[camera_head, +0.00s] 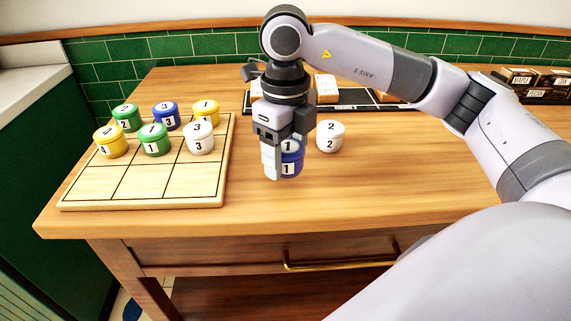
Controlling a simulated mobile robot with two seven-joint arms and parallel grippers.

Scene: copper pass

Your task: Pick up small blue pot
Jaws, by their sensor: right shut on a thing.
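The small blue pot (292,160) is marked 1 and stands upright at the middle of the wooden table, or just above it; I cannot tell which. My right gripper (273,163) comes down over it from above and is shut on it. The fingers hide its left part. My left gripper is not in view.
A white pot (330,137) marked 2 stands close to the right. A wooden grid board (190,185) at left holds several coloured pots, its front row empty. A black tray (352,98) lies behind. Dark boxes (535,82) sit at far right. The front table is clear.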

